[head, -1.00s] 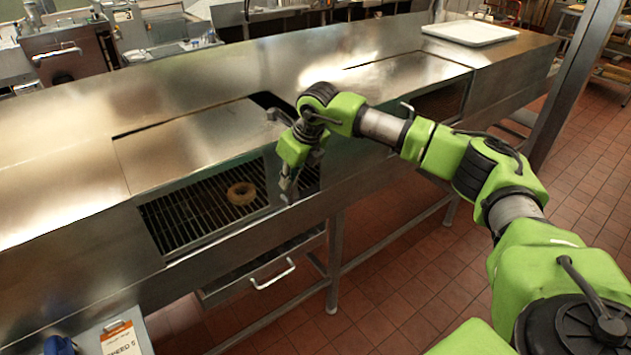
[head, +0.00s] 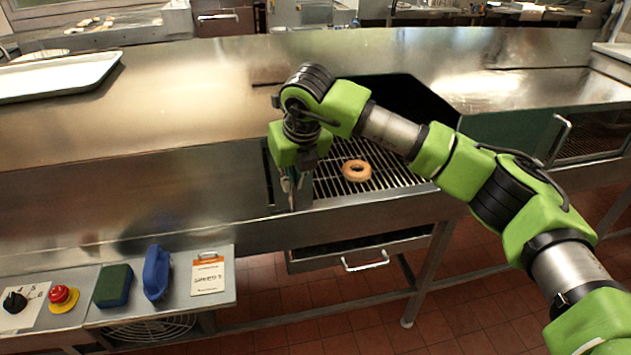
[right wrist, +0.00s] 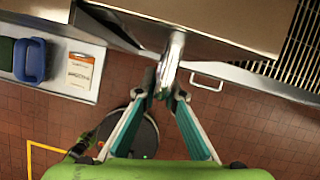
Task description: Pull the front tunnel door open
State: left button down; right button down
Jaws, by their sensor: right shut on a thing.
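The front tunnel's opening (head: 400,98) is uncovered and dark at the back, to the right of my gripper. My right gripper (head: 297,195) is at the left side of this opening. In the right wrist view its teal fingers (right wrist: 168,94) are shut on the door's upright metal handle (right wrist: 173,52). The door panel is hard to tell from the steel front. A ring doughnut (head: 357,170) lies on the wire rack (head: 408,176) inside, right of my gripper. My left gripper is not in view.
A drawer handle (head: 366,261) juts out below the opening. A second handle (head: 560,138) stands at the right.

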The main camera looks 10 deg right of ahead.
jog(key=shift+a, duration=0.5)
jog(key=c, duration=2.1)
grip_release()
jog(key=shift+c, duration=0.2)
jog(key=v, duration=1.2)
jog(key=shift+s+d, duration=0.1)
